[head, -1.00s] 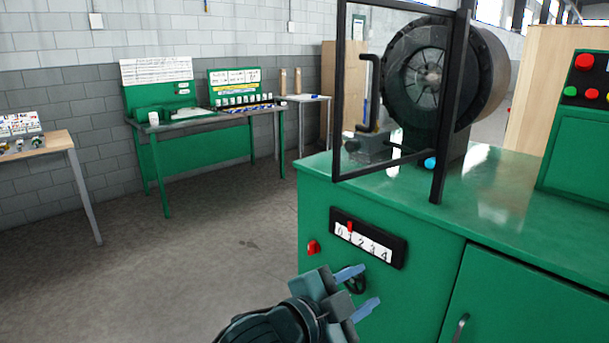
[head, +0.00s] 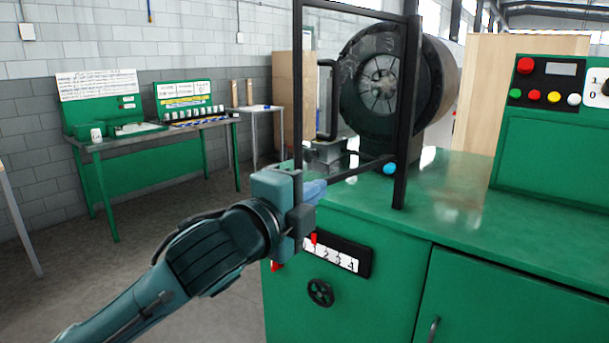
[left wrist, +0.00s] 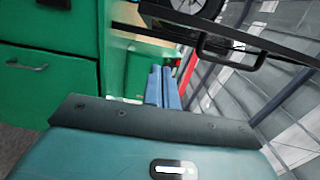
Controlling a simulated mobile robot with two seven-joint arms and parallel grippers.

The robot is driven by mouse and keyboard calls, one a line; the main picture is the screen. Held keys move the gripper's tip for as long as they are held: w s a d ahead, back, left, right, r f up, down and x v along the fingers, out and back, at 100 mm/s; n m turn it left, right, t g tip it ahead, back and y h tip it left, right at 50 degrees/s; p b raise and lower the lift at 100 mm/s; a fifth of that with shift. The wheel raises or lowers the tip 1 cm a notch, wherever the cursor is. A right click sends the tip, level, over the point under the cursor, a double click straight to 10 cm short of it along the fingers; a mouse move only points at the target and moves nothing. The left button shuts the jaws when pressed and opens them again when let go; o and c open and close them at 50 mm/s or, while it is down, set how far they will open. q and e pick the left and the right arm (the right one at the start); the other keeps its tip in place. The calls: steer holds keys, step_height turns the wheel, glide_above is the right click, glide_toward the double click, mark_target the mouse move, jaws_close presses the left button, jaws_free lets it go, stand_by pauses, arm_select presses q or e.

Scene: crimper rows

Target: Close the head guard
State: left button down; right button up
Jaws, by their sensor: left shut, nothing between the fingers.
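The head guard (head: 403,130) is a clear panel in a black frame, standing on a post at the front of the green machine's top. It stands swung out, reaching left past the counter corner, with a black bar handle (head: 331,100). Behind it is the round dark crimping head (head: 378,85). My left gripper (head: 314,191) is shut and empty at the guard's lower left corner and hides that corner; I cannot tell whether they touch. In the left wrist view the blue fingers (left wrist: 163,88) lie together, with the guard's black frame bar (left wrist: 275,48) beyond. My right gripper is out of view.
The green machine cabinet (head: 400,290) carries a number scale (head: 335,254) and a black handwheel (head: 320,292) below my gripper. A control panel (head: 548,120) with buttons stands at right. A green workbench (head: 160,165) stands back left. The floor at left is clear.

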mark_target(306, 179)
arm_select(q)
steer(key=w+p, duration=0.1)
steer(key=w, duration=0.3)
steer(key=shift+w+a, duration=0.15)
steer(key=shift+w, duration=0.25)
steer(key=shift+w+a, duration=0.4)
steer(key=shift+a, duration=0.15)
